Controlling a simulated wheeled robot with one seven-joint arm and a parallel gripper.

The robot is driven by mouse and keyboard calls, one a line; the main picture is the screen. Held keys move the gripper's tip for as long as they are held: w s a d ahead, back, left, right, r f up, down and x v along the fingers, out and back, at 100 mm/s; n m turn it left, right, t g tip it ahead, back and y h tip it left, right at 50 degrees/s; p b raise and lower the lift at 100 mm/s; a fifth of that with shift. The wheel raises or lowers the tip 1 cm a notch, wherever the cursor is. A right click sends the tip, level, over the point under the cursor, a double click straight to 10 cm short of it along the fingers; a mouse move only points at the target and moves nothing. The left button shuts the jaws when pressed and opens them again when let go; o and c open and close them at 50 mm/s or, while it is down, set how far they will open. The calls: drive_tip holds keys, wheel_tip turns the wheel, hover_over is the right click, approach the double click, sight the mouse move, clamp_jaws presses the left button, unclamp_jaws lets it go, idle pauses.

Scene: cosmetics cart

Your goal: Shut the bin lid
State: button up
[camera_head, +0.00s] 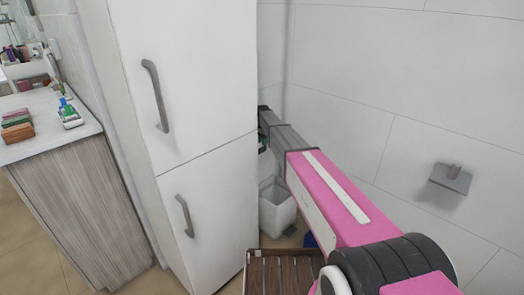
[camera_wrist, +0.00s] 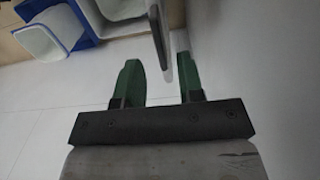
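The white bin (camera_head: 276,214) stands on the floor by the wall, right of the tall cabinet. Its top is open, and my arm hides part of it. In the wrist view its open top (camera_wrist: 122,12) shows at the upper edge. Contact cannot be told. In the head view my gripper is mostly hidden behind the cabinet edge.
A tall white cabinet (camera_head: 195,80) stands close on the left. A blue container with a white liner (camera_wrist: 50,38) is beside the bin in the wrist view. A slatted wooden piece (camera_head: 285,272) is in front. A wall holder (camera_head: 445,180) is on the right.

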sight(262, 152)
drive_tip(key=shift+f, duration=2.8)
clamp_jaws()
